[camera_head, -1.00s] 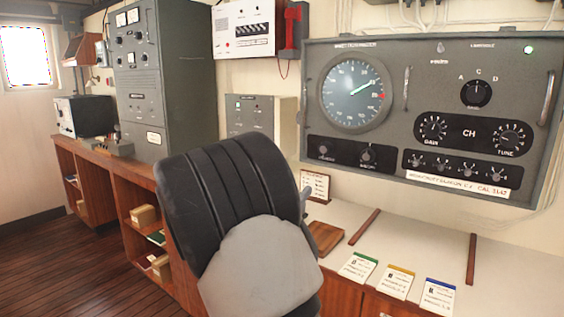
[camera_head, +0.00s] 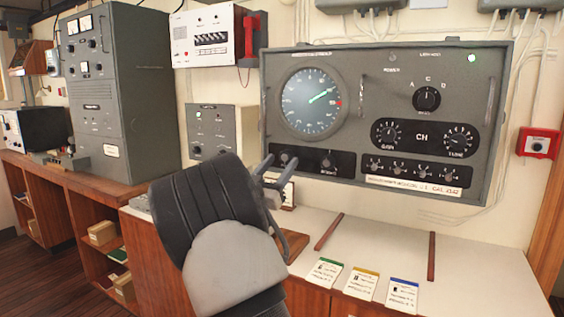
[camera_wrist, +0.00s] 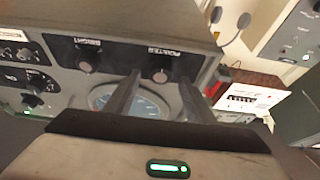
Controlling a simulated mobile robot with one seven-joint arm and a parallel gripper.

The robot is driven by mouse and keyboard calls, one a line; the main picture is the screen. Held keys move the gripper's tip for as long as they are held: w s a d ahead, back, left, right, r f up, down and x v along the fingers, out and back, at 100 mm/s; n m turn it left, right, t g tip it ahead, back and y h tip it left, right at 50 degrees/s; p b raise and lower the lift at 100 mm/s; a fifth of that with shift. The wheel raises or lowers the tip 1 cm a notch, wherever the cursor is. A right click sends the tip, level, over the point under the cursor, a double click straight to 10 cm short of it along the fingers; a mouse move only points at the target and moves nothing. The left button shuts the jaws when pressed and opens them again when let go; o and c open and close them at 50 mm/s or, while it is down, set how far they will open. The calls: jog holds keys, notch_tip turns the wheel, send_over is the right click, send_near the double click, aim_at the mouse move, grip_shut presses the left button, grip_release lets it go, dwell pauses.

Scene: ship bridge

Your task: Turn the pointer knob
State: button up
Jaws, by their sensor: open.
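The pointer knob (camera_head: 284,158) is a dark round knob on the black strip below the round dial, at the panel's lower left. In the wrist view, which is upside down, the pointer knob (camera_wrist: 161,75) carries its label and appears between my two finger tips. My gripper (camera_head: 277,170) is open and empty in front of the strip's left end. In the wrist view my gripper (camera_wrist: 159,78) has one finger on each side of the knob; I cannot tell whether they touch it. The bright knob (camera_head: 326,161) sits to the right of the pointer knob.
Below is a white desk (camera_head: 345,236) with wooden strips and cards. A red box (camera_head: 538,143) is at right.

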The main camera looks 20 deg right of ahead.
jog(key=shift+x, duration=0.9)
jog(key=shift+c, duration=0.4)
jog(key=c, duration=1)
jog(key=shift+o, duration=0.2)
jog(key=shift+n, duration=0.5)
jog(key=n+t+y, duration=0.1)
jog(key=n, duration=0.1)
jog(key=n+y+p, duration=0.1)
jog(key=n, duration=0.2)
jog(key=n+t+y+p, duration=0.1)
jog(key=n, duration=0.1)
jog(key=shift+s+r+n+t+y, duration=0.15)
jog(key=shift+n+t+y, duration=0.15)
jog(key=shift+n+y, duration=0.1)
jog(key=n+y+p, duration=0.1)
jog(key=n, duration=0.1)
jog(key=n+y+p, duration=0.1)
jog(key=n+p, duration=0.1)
jog(key=n, duration=0.1)
jog(key=shift+d+r+t, duration=0.1)
jog(key=shift+t, duration=0.2)
jog(key=shift+n+y+p, duration=0.4)
jog(key=shift+n+p, duration=0.1)
jog(key=shift+n, duration=0.6)
